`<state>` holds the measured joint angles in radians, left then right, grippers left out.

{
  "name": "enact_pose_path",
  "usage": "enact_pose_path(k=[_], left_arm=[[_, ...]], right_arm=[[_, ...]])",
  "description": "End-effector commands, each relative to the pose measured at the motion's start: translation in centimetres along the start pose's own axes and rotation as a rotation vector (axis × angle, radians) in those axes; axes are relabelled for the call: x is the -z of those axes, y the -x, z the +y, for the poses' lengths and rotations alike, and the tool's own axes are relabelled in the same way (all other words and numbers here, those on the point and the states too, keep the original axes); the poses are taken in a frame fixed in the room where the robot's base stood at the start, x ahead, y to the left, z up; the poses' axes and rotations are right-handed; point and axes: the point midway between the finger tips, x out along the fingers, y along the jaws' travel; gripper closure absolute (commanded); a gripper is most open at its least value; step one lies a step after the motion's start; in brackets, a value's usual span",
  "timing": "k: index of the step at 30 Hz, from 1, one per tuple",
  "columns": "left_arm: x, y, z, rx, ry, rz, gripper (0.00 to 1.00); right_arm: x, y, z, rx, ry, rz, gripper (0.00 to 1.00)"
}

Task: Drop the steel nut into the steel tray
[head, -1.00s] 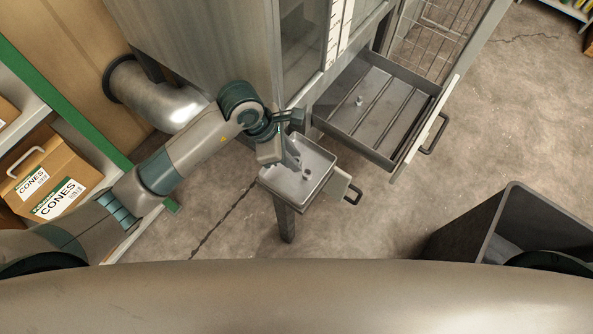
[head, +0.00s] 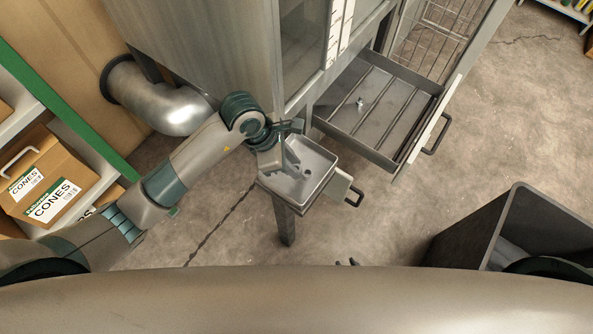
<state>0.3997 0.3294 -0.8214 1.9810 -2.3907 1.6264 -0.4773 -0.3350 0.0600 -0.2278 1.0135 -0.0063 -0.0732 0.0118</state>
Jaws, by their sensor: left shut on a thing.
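The steel tray (head: 325,159) is a shallow, light grey pan on a stand beside the machine. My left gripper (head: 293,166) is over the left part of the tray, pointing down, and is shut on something. What it holds is hidden by the fingers; I cannot make out a steel nut there. A small dark round spot (head: 308,171) shows on the tray floor; I cannot tell if it is a nut or a hole. Small dark tips (head: 350,262), perhaps of my right gripper, show at the bottom middle, mostly hidden by my body.
An open drawer (head: 416,111) with long dividers stands right of the tray, with a small metal piece (head: 360,102) in it. A dark bin (head: 477,226) stands at lower right. Shelves with a cardboard box (head: 75,166) are at left. The floor between tray and bin is clear.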

Motion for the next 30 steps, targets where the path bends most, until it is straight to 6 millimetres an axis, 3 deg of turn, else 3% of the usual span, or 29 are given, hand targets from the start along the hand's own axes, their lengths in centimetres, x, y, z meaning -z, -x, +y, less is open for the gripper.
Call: enact_pose_path(k=[7, 8, 10, 23, 30], left_arm=[[0.0, 0.0, 0.0, 0.000, 0.000, 0.000, 1.00], [0.0, 0.0, 0.0, 0.000, 0.000, 0.000, 0.72], [0.0, 0.0, 0.0, 0.000, 0.000, 0.000, 0.57], [0.0, 0.4, 0.1, -0.001, 0.000, 0.000, 0.57], [0.0, 2.7, 0.1, -0.004, -0.002, 0.000, 0.57]], right_arm=[[-0.1, 0.1, -0.1, 0.001, 0.000, -0.001, 0.69], [-0.1, 0.1, -0.1, 0.001, 0.000, -0.001, 0.69], [-0.2, 0.1, -0.1, 0.001, 0.000, -0.002, 0.69], [-0.4, 0.0, -0.1, 0.001, 0.000, -0.005, 0.69], [0.4, -0.2, -0.1, 0.001, -0.001, 0.015, 0.69]])
